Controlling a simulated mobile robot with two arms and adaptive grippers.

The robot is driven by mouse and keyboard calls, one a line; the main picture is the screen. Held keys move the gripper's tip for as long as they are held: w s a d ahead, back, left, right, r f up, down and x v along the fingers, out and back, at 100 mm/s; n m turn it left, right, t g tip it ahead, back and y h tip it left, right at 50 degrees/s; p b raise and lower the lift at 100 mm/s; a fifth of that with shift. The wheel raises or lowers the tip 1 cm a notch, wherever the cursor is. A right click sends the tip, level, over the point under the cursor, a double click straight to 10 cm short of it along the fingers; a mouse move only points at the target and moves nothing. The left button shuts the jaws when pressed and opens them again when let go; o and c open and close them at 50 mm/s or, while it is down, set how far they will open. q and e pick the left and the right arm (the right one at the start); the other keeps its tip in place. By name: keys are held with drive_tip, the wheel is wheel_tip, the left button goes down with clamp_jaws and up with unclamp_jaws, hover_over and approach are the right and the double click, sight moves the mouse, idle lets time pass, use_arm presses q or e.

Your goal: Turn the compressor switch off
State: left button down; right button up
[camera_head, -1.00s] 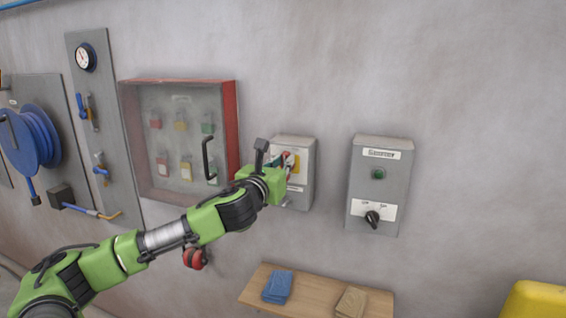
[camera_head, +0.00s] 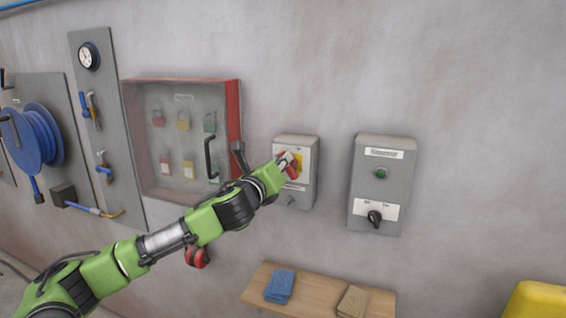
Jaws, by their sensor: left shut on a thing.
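A small grey switch box (camera_head: 307,190) is on the wall at the centre, with a red rotary handle (camera_head: 293,173) on a yellow plate (camera_head: 299,158). My left gripper (camera_head: 287,160) is at the front of this box, shut on the red handle and partly covering it. To the right is a larger grey box (camera_head: 394,185) with a blurred label, a green round button (camera_head: 381,173) and a black OFF/ON knob (camera_head: 375,217). No gripper is near that knob. I cannot clearly read which box is labelled compressor. My right gripper is not in view.
A red-framed clear-door cabinet (camera_head: 233,110) with a black handle (camera_head: 210,158) is close to my left wrist. A wooden shelf (camera_head: 317,296) with a blue cloth (camera_head: 280,286) is below. Red ear defenders (camera_head: 197,257) hang under my arm. Wall right of the boxes is clear.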

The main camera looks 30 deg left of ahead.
use_arm(q)
drive_tip(key=n, duration=0.3)
drive_tip(key=f+n+b, duration=0.1)
drive_tip(key=n, duration=0.3)
drive_tip(key=a+n+b, duration=0.1)
drive_tip(key=n, duration=0.3)
drive_tip(key=shift+s+f, duration=0.1)
drive_tip(key=shift+f, duration=0.2)
drive_tip(key=shift+n, duration=0.4)
drive_tip(key=c, duration=2)
unclamp_jaws()
drive_tip(key=shift+c, duration=0.2)
drive_tip(key=shift+o, duration=0.3)
drive_tip(key=shift+f, duration=0.1)
drive_tip(key=v, duration=1.1)
drive_tip(key=shift+s, duration=0.4)
